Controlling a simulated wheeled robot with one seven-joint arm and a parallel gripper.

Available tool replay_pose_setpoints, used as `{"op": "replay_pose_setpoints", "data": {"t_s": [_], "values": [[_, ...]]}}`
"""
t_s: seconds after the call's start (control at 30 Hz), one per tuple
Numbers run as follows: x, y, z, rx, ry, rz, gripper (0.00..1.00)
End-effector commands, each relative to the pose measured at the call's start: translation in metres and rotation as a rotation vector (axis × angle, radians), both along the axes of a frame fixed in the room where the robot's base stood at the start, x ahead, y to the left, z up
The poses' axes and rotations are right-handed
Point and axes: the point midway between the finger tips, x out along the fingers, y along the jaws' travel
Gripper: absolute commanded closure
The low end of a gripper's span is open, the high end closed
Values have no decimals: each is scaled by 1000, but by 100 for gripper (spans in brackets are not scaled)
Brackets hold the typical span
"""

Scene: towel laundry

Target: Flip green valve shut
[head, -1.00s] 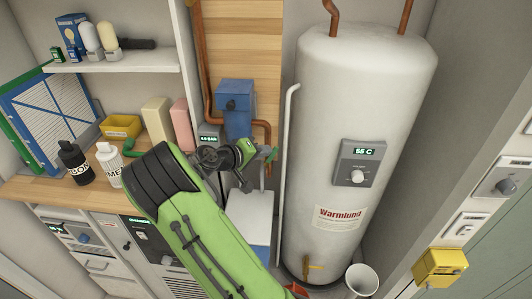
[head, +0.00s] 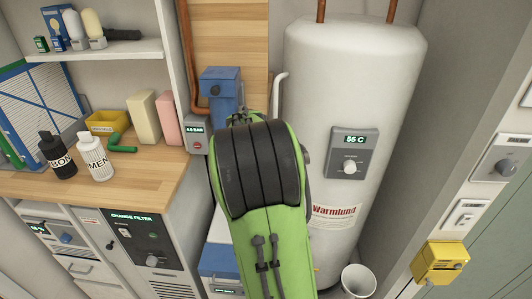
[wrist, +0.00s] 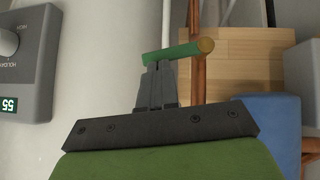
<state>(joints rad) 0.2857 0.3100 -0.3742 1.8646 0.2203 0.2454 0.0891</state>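The green valve handle (wrist: 178,51) shows in the wrist view as a green bar with a brass-coloured round end at its right. It lies across the view, tilted slightly up to the right, beside the copper pipe. My gripper (wrist: 159,70) has its dark fingers together, with the tips right at the middle of the bar. They seem to touch its near side; I cannot see the bar between them. In the head view my green arm hides both the gripper and the valve.
The white water heater (head: 350,80) stands close at the right of my arm, its control panel (head: 354,153) facing out. A blue pump-like unit (head: 220,88) and a grey gauge (head: 196,135) are at the left. Bottles (head: 95,157) stand on the wooden counter (head: 150,185).

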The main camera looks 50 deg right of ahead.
Motion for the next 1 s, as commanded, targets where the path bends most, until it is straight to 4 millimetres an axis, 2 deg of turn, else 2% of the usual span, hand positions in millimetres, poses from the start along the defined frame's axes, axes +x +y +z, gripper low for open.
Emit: {"op": "replay_pose_setpoints", "data": {"t_s": [0.13, 1.0], "values": [[-4, -4, -7, 56, -71, -3, 100], [-7, -6, -11, 52, -64, -1, 100]]}}
